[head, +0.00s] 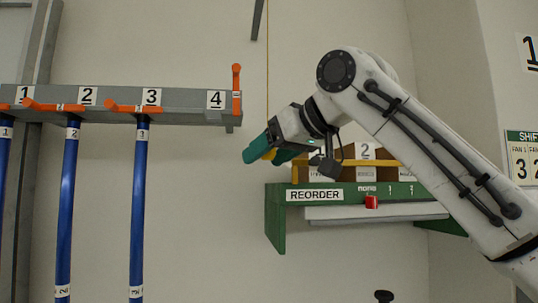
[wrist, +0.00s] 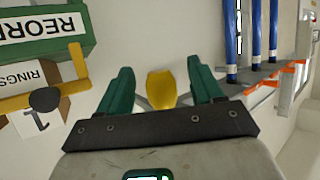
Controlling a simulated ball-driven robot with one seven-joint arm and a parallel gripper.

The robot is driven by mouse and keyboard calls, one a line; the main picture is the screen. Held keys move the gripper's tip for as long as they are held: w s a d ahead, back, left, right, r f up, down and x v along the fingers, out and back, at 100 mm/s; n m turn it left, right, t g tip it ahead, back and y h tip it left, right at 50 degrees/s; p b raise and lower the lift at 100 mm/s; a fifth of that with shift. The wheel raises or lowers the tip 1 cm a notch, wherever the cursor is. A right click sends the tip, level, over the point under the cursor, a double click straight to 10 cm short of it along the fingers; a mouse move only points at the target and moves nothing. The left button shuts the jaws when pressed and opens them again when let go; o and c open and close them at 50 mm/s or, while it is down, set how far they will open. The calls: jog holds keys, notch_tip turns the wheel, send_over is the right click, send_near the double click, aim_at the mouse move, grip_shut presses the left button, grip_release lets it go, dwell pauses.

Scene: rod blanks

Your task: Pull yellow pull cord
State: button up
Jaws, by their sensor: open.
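The yellow pull cord (head: 267,70) hangs as a thin line down the wall in the head view, and its lower part passes behind my gripper. A yellow handle (wrist: 161,88) shows between the two green fingers in the wrist view; only a small yellow part of it shows in the head view (head: 269,154). My gripper (head: 264,155) is open, its fingers on either side of the handle. In the wrist view my gripper (wrist: 161,78) shows a gap on each side of the handle, so neither finger appears to touch it.
A grey rack (head: 190,103) with orange latches and blue rods (head: 67,205) stands to the left. A green shelf (head: 276,215) marked REORDER, with brown boxes (head: 348,152) and a red piece (head: 371,202), is right of and below my gripper. The wall between rack and shelf is clear.

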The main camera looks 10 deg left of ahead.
jog(key=b+v, duration=0.2)
jog(key=v, duration=0.8)
jog(key=shift+s+d+b, duration=0.2)
jog(key=shift+d+b, duration=0.05)
jog(key=shift+b, duration=0.05)
jog(key=shift+r, duration=0.1)
